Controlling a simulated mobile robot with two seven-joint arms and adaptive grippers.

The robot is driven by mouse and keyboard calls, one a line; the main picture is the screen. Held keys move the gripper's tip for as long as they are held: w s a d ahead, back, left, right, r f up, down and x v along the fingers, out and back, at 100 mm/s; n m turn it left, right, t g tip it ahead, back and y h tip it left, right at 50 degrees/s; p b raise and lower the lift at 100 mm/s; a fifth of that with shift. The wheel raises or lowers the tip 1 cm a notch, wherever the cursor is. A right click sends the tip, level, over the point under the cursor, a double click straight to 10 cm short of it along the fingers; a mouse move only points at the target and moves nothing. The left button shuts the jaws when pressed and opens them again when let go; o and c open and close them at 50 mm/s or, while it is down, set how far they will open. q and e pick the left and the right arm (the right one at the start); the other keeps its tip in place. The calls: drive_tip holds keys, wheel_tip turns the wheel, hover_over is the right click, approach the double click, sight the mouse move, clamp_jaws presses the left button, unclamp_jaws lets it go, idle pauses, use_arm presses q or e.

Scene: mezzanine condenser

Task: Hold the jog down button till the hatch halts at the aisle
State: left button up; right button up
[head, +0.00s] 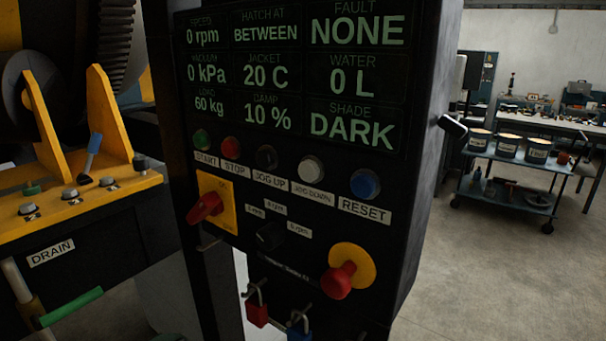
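The control panel (405,170) fills the middle of the head view. Its white jog down button (311,168) sits between the black jog up button (266,157) and the blue reset button (364,184). Nothing touches or covers the jog down button. The display (290,75) reads hatch at BETWEEN, speed 0 rpm, fault NONE, load 60 kg, damp 10 %, and shade DARK. The hatch itself cannot be made out. Neither of my grippers shows in this view.
A red mushroom button (337,281) and a red rotary switch (205,208) stick out below the buttons. Padlocks (257,309) hang beneath. Yellow machinery (75,200) stands at left. A cart (505,190) stands beyond open floor (500,280) at right.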

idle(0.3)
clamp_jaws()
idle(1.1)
